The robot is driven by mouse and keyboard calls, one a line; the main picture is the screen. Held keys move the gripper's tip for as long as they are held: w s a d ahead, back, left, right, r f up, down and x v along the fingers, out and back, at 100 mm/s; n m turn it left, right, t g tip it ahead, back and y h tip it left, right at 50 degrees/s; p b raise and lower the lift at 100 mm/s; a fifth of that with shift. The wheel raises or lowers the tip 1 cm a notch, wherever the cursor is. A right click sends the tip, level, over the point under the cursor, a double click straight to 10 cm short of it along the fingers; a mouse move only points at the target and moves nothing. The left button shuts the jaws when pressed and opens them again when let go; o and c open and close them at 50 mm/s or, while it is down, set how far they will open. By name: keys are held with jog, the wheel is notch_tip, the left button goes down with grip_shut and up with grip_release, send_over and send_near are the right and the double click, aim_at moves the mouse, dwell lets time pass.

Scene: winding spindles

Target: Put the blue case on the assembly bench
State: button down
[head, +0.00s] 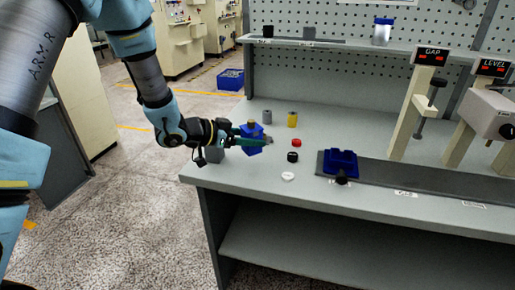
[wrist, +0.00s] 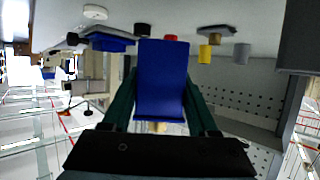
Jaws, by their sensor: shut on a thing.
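The blue case (head: 251,147) is between the fingers of my gripper (head: 254,140), over the left end of the assembly bench (head: 240,172). The wrist view shows the blue case (wrist: 161,80) between the two teal fingers of my gripper (wrist: 162,105), which is shut on it. A brass-coloured piece (head: 251,122) shows at the top of the case in the head view. I cannot tell whether the case touches the bench top or hangs just above it. The fingers hide part of the case.
Around it are a grey cylinder (head: 267,117), a yellow cylinder (head: 292,119), a red cap (head: 296,142), a black cap (head: 292,157) and a white ring (head: 287,176). A blue fixture (head: 341,158) sits to the right on a dark strip, before the GAP stand (head: 413,110).

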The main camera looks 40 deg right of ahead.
aim_at(251, 152)
jog(key=shift+f+p, duration=0.5)
jog(key=shift+f, duration=2.05)
jog(key=shift+f, duration=0.15)
jog(key=shift+c, duration=2.2)
grip_release()
jog(key=shift+a+r, duration=0.1)
jog(key=shift+r, duration=0.15)
jog(key=b+v, duration=0.2)
jog(key=v, duration=0.9)
jog(key=shift+w+a+r+b, duration=0.1)
jog(key=shift+w+a+b, duration=0.05)
jog(key=shift+a+b, duration=0.25)
